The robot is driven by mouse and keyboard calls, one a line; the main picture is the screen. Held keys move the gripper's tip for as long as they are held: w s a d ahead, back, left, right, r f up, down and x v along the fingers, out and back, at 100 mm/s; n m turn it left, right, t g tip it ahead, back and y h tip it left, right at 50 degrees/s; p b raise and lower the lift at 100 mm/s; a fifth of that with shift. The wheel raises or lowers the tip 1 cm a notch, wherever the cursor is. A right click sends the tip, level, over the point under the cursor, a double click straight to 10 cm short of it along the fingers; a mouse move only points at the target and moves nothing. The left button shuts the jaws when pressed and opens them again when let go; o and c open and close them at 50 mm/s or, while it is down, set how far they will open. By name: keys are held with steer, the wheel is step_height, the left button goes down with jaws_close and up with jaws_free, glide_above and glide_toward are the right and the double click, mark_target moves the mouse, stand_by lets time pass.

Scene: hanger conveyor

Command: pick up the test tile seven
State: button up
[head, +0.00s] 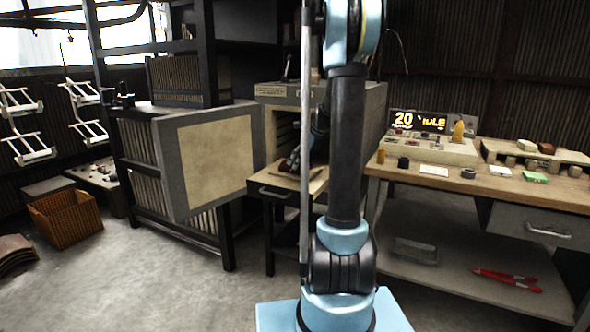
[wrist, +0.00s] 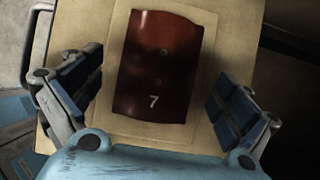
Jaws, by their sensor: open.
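Test tile seven (wrist: 158,65) is a dark reddish-brown, slightly curved tile with a white 7 near its lower edge. In the wrist view it lies on a tan board (wrist: 112,55). My gripper (wrist: 155,95) is open, with one finger to the left of the tile and one to the right. Both fingers are apart from the tile, with a gap on each side. In the head view my gripper (head: 290,160) is partly hidden behind my arm, over the small shelf in front of the kiln, and the tile cannot be made out.
The kiln (head: 270,92) stands open behind the shelf (head: 272,183), its thick door (head: 205,160) swung out to the left. A workbench (head: 480,180) with a lit control box (head: 432,148) and small items is at right. White hangers (head: 85,115) hang at far left above a crate (head: 65,216).

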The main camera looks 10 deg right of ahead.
steer(key=shift+x, duration=0.95)
steer(key=c, duration=1.3)
step_height(320, 180, up, 10)
steer(key=shift+f, duration=0.25)
steer(key=shift+r, duration=0.25)
